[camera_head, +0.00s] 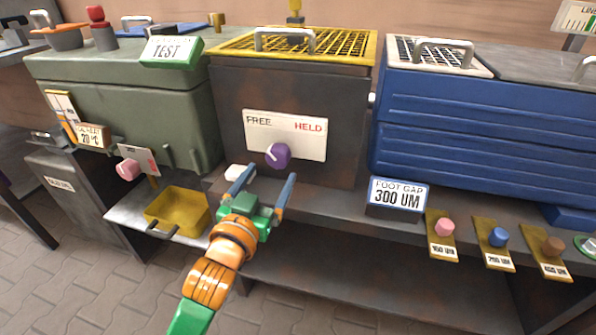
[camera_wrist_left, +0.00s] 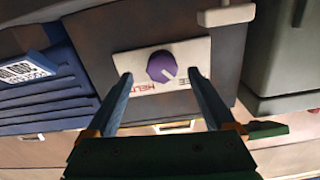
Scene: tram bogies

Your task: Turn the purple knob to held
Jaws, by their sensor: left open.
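The purple knob (camera_head: 278,155) sits on a white plate (camera_head: 312,140) on the front of the dark middle box. The plate reads FREE on the left and HELD in red on the right. The knob's white mark is on its FREE side. The knob also shows in the left wrist view (camera_wrist_left: 161,66), where the plate appears upside down. My left gripper (camera_head: 264,184) is open and empty, just in front of and below the knob. In the left wrist view, its blue fingers (camera_wrist_left: 160,77) stand apart on either side of the knob, seemingly not touching it. My right gripper is not in view.
A shelf ledge runs below the box, with a FOOT GAP sign (camera_head: 398,195) to the right. A yellow tray (camera_head: 178,211) and a pink knob (camera_head: 128,170) are on the left. Several labelled coloured knobs line the ledge at right. A white block (camera_head: 240,173) is near my left finger.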

